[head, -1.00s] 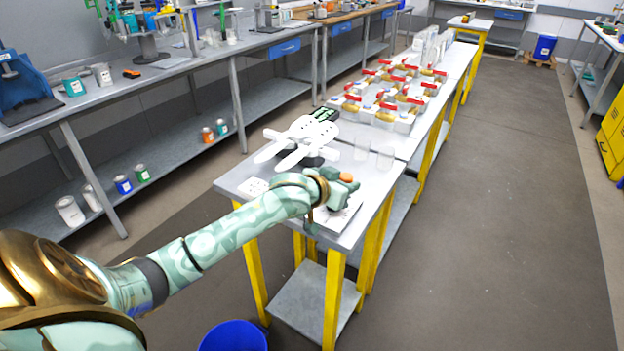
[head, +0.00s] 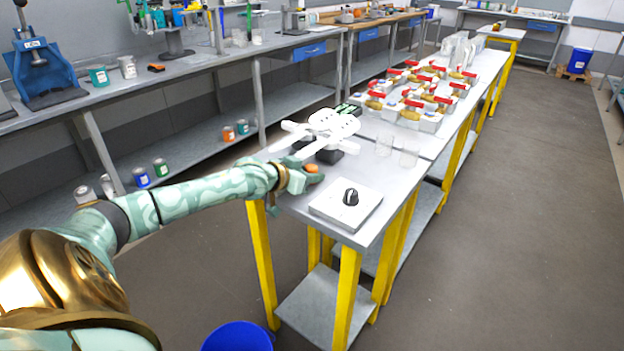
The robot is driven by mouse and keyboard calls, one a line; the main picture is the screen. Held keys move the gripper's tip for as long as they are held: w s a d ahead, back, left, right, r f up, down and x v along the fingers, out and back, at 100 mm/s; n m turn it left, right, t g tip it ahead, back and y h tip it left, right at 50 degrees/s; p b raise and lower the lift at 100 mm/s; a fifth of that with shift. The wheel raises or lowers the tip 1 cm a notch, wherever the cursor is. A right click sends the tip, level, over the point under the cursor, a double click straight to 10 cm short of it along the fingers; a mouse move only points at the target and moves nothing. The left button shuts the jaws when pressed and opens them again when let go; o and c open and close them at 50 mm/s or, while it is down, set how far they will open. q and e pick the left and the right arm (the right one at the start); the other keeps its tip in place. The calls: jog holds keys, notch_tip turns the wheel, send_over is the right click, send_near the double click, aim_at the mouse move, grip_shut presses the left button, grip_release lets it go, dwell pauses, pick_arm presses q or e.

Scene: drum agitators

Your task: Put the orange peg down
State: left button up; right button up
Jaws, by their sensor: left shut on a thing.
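The orange peg (head: 312,168) shows as a small orange top at the end of my left gripper (head: 303,178). My left gripper is shut on it, above the near left part of the grey table (head: 384,196). The peg's lower part is hidden by the gripper, and I cannot tell whether it touches the table. A white box with a black knob (head: 350,197) sits to the right of the gripper at the table's near end. My right gripper is not in view.
White cross-shaped parts (head: 325,125) on dark bases stand just behind the gripper. Clear beakers (head: 409,153) stand to their right. Several red-handled valves (head: 428,97) fill the table farther back. A blue bin (head: 237,337) is on the floor in front.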

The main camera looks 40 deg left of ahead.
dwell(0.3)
pick_arm(q)
jog(key=o, duration=1)
jog(key=shift+f, duration=0.1)
